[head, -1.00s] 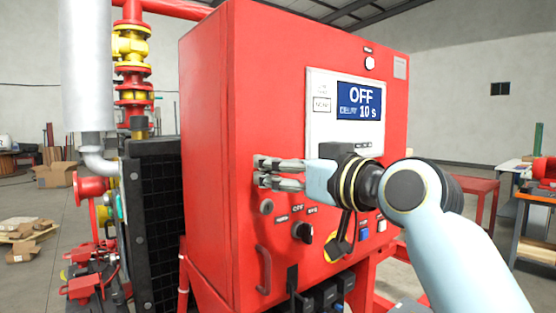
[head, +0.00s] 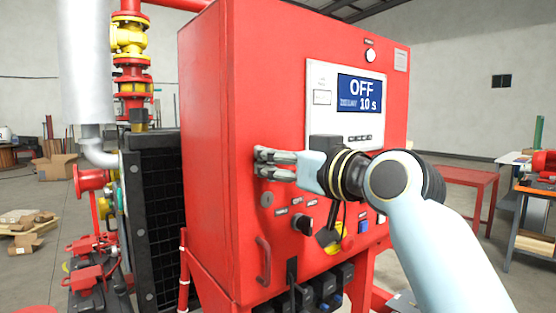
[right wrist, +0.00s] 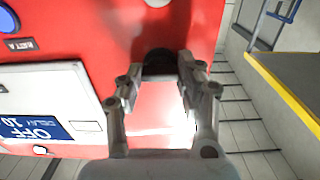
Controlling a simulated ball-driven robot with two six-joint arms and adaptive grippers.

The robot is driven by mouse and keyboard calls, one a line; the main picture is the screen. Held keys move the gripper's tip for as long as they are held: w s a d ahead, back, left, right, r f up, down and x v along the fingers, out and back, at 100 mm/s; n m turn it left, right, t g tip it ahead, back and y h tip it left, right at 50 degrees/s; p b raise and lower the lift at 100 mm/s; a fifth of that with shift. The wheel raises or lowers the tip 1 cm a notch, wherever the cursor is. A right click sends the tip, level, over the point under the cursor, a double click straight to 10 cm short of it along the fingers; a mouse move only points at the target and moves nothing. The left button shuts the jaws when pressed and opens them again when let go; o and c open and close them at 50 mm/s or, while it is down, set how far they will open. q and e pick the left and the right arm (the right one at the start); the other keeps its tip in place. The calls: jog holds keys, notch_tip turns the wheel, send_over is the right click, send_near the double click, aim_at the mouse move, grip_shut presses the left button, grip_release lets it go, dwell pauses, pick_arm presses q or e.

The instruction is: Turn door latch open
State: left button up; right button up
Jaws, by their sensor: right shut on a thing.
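The door latch (right wrist: 160,62) shows in the right wrist view as a dark, rounded piece on the red door, between my fingertips. My right gripper (head: 258,162) is at the left edge of the red cabinet's front (head: 285,100). It is shut on the latch, with one finger above the other in the head view. It also shows in the right wrist view (right wrist: 156,76), one finger on each side of the latch. In the head view the fingers hide the latch, so its turn angle cannot be told. My left gripper is not in view.
A red pull handle (head: 263,262) and a black rotary switch (head: 302,224) sit below my gripper. A display panel reading OFF (head: 361,92) is to the right. A black grille (head: 155,220) and red pipework stand left of the cabinet. A red table (head: 465,178) stands at right.

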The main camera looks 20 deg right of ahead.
jog(key=shift+n, duration=0.3)
jog(key=shift+a+f+n+b, duration=0.15)
jog(key=shift+n+b, duration=1.9)
jog(key=shift+n, duration=2.25)
jog(key=shift+a+f+n+b, duration=0.1)
jog(key=shift+n+b, duration=1.95)
jog(key=shift+n, duration=2.25)
jog(key=o, duration=1.2)
jog(key=shift+c, duration=0.2)
jog(key=shift+s+d, duration=0.1)
jog(key=shift+s, duration=0.05)
